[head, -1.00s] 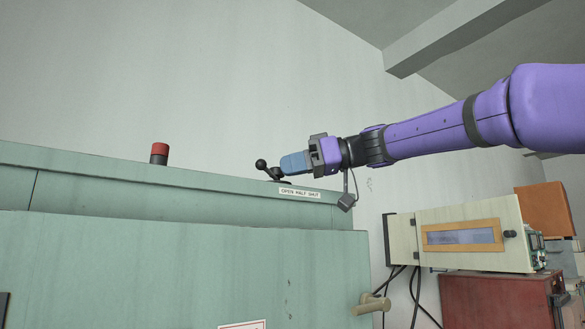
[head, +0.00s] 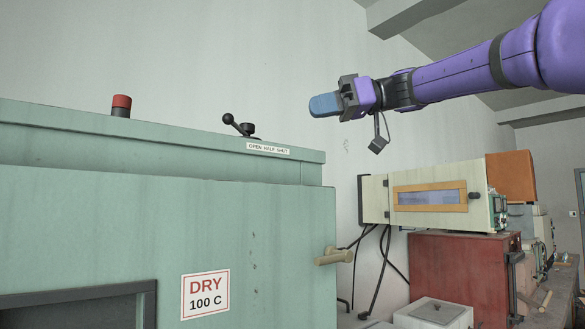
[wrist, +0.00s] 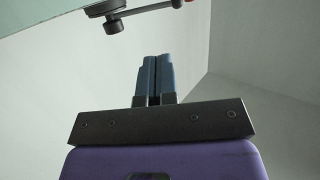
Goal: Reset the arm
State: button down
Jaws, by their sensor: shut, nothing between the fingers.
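My gripper (head: 324,105) is on the purple arm, up in the air to the right of the green cabinet's top edge. Its blue fingers are shut together with nothing between them, as the wrist view (wrist: 158,75) also shows. It is clear of the black ball-ended lever (head: 240,126) on the cabinet top, which lies to its left and a little lower. The lever shows upside down at the top of the wrist view (wrist: 114,20).
The green cabinet (head: 100,210) has an "OPEN HALF SHUT" label, a "DRY 100 C" sign (head: 205,294), a red-capped post (head: 121,106) and a beige handle (head: 334,256). A cream instrument (head: 375,197) stands on a red cabinet (head: 455,270) at right. Open air surrounds my gripper.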

jog(key=s+d+f+m+t+h, duration=0.1)
jog(key=s+d+f+m+h, duration=0.4)
jog(key=f, duration=0.8)
jog(key=s+d+f+m+t+h, duration=0.1)
jog(key=s+d+f+m+h, duration=0.4)
jog(key=s+d+f, duration=0.4)
jog(key=s+d+f+m+t+h, duration=0.2)
jog(key=s+d+f+m+h, duration=0.3)
jog(key=f, duration=1.3)
jog(key=s+d+m, duration=0.1)
jog(key=s+m, duration=0.1)
jog(key=s, duration=0.2)
jog(key=shift+s+d+f+h, duration=0.35)
jog(key=shift+d+h, duration=0.05)
